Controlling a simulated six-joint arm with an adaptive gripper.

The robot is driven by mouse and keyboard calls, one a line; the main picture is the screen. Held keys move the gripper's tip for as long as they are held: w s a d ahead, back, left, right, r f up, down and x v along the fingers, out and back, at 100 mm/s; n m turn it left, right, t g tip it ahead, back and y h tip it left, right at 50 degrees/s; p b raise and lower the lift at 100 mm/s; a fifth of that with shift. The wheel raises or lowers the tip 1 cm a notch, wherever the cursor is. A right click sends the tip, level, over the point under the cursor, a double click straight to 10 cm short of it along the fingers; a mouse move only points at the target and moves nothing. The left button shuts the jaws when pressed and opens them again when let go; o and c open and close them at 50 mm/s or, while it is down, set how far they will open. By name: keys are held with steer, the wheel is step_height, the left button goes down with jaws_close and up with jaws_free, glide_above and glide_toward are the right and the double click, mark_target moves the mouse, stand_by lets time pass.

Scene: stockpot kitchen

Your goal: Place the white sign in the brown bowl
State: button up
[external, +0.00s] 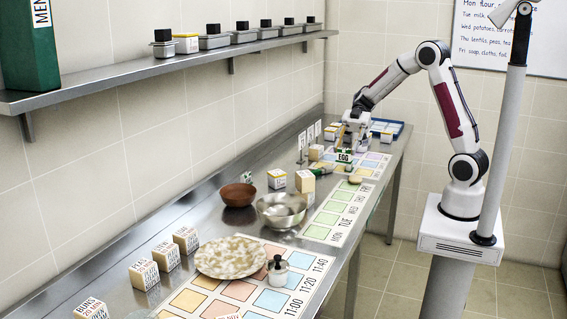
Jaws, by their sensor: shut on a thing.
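The brown bowl (238,194) stands on the steel counter, left of the metal bowl, and looks empty. Several small white signs (302,142) stand upright on thin stems near the wall, left of my gripper. My gripper (351,143) points down over the far part of the counter, well beyond the brown bowl. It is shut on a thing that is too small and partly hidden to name. I cannot tell whether it is one of the signs.
A metal bowl (282,209) stands right beside the brown bowl. A labelled box (277,178) and another box (305,181) are behind them. A speckled plate (230,257) and a small lidded pot (278,270) are nearer. A blue tray (401,129) lies at the far end.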

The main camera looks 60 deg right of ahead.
steer(key=shift+w, duration=0.1)
steer(key=w+a+f+m+t, duration=0.1)
steer(key=w+a+m+t, duration=0.15)
steer(key=w, duration=0.45)
steer(key=w+a+f+m+t+h, duration=0.1)
steer(key=w+a+f, duration=0.15)
steer(key=w, duration=0.55)
steer(key=w+a+m+t, duration=0.2)
steer(key=w+a, duration=0.1)
steer(key=w, duration=0.4)
steer(key=m+t+h, duration=0.3)
steer(key=m+t, duration=0.1)
glide_above(242, 189)
steer(key=s+a, duration=0.3)
steer(key=a, duration=0.2)
step_height(242, 189, down, 4)
steer(key=r, duration=0.1)
steer(key=shift+w+d+f+n, duration=0.15)
steer(key=shift+d+f+n, duration=0.1)
steer(key=shift+f, duration=0.1)
steer(key=shift+f, duration=3.05)
steer(key=shift+f, duration=0.1)
steer(key=shift+f, duration=1.8)
